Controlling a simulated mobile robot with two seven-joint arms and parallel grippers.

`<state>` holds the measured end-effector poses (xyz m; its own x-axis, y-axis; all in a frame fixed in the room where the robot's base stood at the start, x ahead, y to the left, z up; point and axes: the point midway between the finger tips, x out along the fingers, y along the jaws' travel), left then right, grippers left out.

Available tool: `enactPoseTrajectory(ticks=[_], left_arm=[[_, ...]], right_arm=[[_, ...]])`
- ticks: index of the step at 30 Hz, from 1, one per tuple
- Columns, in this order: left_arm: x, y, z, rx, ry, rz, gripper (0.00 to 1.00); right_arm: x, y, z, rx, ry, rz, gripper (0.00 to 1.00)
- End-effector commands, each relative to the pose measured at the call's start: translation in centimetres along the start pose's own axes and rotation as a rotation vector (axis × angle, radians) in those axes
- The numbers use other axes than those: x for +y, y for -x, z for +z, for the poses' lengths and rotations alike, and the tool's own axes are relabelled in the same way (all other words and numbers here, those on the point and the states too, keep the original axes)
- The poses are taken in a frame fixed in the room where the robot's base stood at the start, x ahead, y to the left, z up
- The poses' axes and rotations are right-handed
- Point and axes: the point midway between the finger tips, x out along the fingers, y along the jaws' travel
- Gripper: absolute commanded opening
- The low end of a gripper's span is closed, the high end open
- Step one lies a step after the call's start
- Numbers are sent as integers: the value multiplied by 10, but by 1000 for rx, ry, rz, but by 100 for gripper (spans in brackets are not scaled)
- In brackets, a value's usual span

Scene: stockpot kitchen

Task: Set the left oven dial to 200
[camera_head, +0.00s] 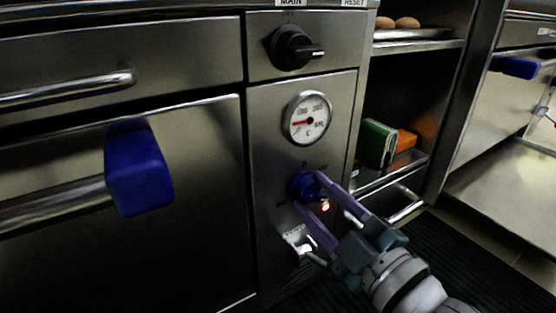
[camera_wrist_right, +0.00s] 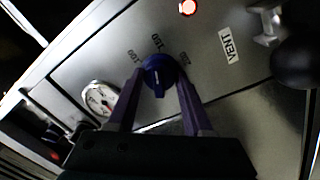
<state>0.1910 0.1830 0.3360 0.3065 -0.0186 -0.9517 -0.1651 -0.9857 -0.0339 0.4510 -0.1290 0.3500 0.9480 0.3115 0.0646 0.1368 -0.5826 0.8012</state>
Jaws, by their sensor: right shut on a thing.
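The blue oven dial (camera_head: 302,187) sits on the steel panel below a round gauge. My right gripper (camera_head: 309,191) comes from the lower right and is shut on this dial, with a purple finger on each side. In the right wrist view the dial (camera_wrist_right: 158,72) is between the fingertips (camera_wrist_right: 157,80), with small printed numbers around it. A light mark shows on the dial's face on the side toward my gripper; the exact setting is hard to read. My left gripper is not in view.
A lit red lamp (camera_head: 325,206) and a metal switch (camera_head: 303,246) are close by. The gauge (camera_head: 307,118) and a black knob (camera_head: 293,48) are above. A blue-covered handle (camera_head: 138,170) sticks out at left. Open shelves (camera_head: 412,45) are at right.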

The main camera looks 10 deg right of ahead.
Motion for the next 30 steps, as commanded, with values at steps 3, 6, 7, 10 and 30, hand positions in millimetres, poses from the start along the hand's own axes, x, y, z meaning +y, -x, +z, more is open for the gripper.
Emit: enactPoseTrajectory(ticks=[3, 6, 7, 10, 30], left_arm=[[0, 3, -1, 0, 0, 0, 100], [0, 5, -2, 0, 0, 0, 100], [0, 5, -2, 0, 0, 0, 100], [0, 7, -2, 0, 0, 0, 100], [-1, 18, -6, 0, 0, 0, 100]], right_arm=[[1, 0, -2, -6, -111, 3, 0], [1, 0, -2, -13, -206, 4, 0], [1, 0, -2, -15, -234, 5, 0], [1, 0, -2, -20, -329, 6, 0], [1, 0, -3, -63, -923, 13, 0]])
